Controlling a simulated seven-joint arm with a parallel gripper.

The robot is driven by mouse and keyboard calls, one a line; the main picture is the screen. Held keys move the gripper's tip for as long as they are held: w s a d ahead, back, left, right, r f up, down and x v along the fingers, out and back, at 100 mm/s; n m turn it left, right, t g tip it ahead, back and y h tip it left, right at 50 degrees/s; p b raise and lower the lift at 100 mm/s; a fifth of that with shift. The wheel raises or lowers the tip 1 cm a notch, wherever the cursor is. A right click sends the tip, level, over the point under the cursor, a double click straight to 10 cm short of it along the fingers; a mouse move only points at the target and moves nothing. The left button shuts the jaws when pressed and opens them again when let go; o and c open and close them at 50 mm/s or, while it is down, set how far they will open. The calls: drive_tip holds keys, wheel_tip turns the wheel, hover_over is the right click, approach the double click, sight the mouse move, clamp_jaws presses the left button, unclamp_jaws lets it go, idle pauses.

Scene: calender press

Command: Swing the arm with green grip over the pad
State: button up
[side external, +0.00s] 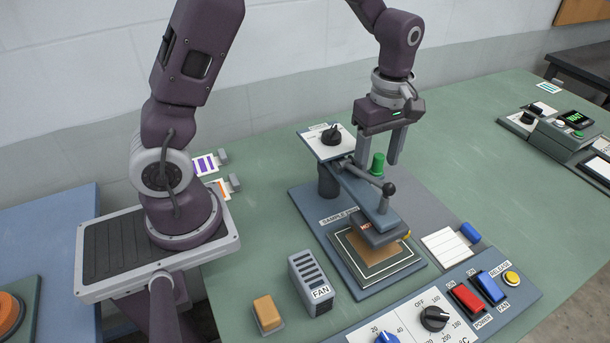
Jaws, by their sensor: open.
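The swing arm (362,187) is a grey-blue bar running from a post (328,182) at the back to a heated head (374,232) with a red label. The head appears over the back part of the dark pad (368,280), which has a pale border line and a tan sheet (385,251). The green grip (378,163) is a short upright cylinder beside the bar. My gripper (378,164) points down, with its fingers open and apart. The green grip shows between the fingers; whether they touch it or stand in front of or behind it, I cannot tell.
A lever with a dark ball knob (389,188) rises by the bar. A dial box (333,138) tops the post. A fan block (311,285) and a yellow block (267,313) stand front left. A control panel (460,310) lies in front.

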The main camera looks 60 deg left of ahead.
wheel_tip(320, 180, up, 8)
drive_tip(key=shift+f, duration=0.2)
idle(0.3)
drive_tip(key=s+r+m+t, duration=0.2)
drive_tip(key=s+r+m, duration=0.1)
drive_tip(key=s+m, duration=0.6)
drive_tip(key=s+d+r+m+t, duration=0.1)
drive_tip(key=s+r+m+t, duration=0.2)
drive_tip(key=s+m, duration=0.5)
drive_tip(key=s, duration=0.4)
drive_tip(key=shift+s+r+m+t, duration=0.3)
drive_tip(key=shift+s+r+m, duration=0.1)
